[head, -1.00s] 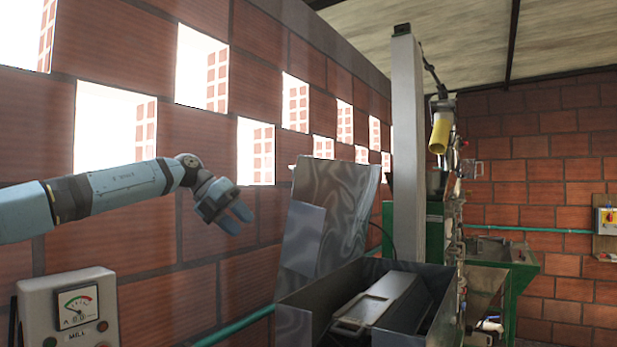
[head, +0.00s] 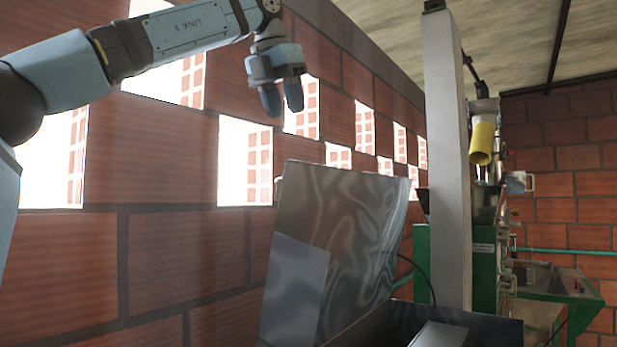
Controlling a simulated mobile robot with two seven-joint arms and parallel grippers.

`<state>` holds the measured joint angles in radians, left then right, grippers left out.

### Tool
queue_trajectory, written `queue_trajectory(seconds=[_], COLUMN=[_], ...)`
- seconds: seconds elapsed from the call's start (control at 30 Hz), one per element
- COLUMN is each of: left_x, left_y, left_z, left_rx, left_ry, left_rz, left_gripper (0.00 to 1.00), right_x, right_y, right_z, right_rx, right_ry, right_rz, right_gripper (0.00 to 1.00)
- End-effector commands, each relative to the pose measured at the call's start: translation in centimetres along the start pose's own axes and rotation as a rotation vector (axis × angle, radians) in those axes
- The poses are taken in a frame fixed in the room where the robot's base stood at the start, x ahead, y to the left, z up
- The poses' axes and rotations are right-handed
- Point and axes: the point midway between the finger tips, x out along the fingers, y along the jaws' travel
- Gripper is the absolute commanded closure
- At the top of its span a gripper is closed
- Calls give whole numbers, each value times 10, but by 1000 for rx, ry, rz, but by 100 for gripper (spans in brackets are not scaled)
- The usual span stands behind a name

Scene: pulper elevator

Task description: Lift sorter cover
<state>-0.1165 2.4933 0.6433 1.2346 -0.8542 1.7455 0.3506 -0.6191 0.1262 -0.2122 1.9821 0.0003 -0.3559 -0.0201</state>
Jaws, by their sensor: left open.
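My left gripper (head: 282,102) is high in the middle of the head view, in front of the brick wall. Its two fingers point down, apart and empty. Below and to the right of it stands an upright, slightly leaning shiny metal panel (head: 345,225). A metal bin (head: 490,328) adjoins the panel's foot, with only its upper part in the picture. A grey lid-like piece (head: 437,337) shows inside the bin, cut off by the bottom edge. I cannot tell which of these metal parts is the sorter cover. My right gripper is out of view.
A grey post (head: 447,160) rises behind the bin. A green machine (head: 484,265) and a yellow spout (head: 482,143) are to its right. The brick wall (head: 165,260) with lit openings runs along the left.

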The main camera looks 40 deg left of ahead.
Motion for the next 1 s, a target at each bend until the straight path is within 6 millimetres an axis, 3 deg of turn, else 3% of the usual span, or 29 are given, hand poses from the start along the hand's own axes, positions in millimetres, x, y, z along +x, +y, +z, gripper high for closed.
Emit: queue_trajectory(seconds=[0.17, 0.7, 1.0], left_x=[8, 112, 134], left_y=[-2, -1, -1], left_z=[-1, 0, -1], left_rx=[3, 2, 2], left_ry=[3, 2, 0], left_rz=[9, 7, 8], left_gripper=[58, 58, 58], right_x=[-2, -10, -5], right_y=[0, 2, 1], right_z=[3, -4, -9], right_rx=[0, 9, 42], right_ry=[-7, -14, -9], right_rz=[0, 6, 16], right_gripper=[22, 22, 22])
